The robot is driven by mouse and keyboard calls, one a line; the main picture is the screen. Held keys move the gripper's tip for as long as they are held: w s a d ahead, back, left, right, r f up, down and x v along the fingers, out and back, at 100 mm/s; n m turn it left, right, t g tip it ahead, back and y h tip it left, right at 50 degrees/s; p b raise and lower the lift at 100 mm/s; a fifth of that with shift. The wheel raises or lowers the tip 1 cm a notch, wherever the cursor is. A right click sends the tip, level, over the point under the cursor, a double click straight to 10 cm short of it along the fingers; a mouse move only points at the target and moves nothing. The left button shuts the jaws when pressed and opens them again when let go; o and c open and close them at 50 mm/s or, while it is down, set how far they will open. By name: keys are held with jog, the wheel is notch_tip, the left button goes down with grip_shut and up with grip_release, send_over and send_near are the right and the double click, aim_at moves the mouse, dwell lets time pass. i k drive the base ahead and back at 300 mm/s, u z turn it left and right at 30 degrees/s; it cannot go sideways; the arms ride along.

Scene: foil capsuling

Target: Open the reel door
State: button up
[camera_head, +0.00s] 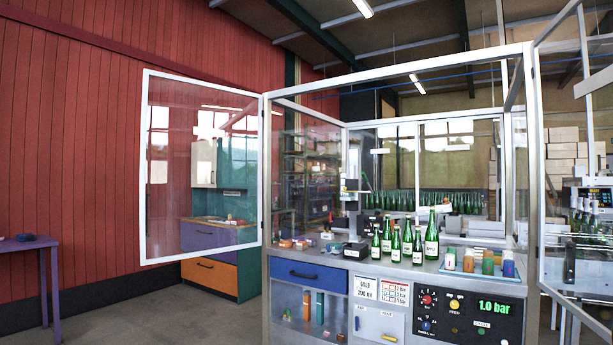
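The capsuling machine is a glazed cabinet with a grey metal frame (265,200). A large clear door with a white frame (143,170) stands swung open at its left. Another framed clear panel (539,150) stands at the right, angled outward. Under the worktop are a clear-fronted compartment (308,320) holding teal and orange items, and a grey panel with a small dark handle (357,323). No label I can read names the reel door, so I cannot tell which one it is. My gripper is not in view.
Several green bottles (431,240) stand on the worktop beside a tray of coloured pieces (487,268). A blue drawer (310,275) and a control panel reading 1.0 bar (494,307) face front. A purple table (30,243) is at far left. The floor (150,315) at left is clear.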

aim_at(381, 151)
jog(key=u, duration=1.4)
jog(key=i, duration=6.55)
jog(key=z, duration=1.2)
jog(key=i, duration=1.5)
jog(key=z, duration=1.05)
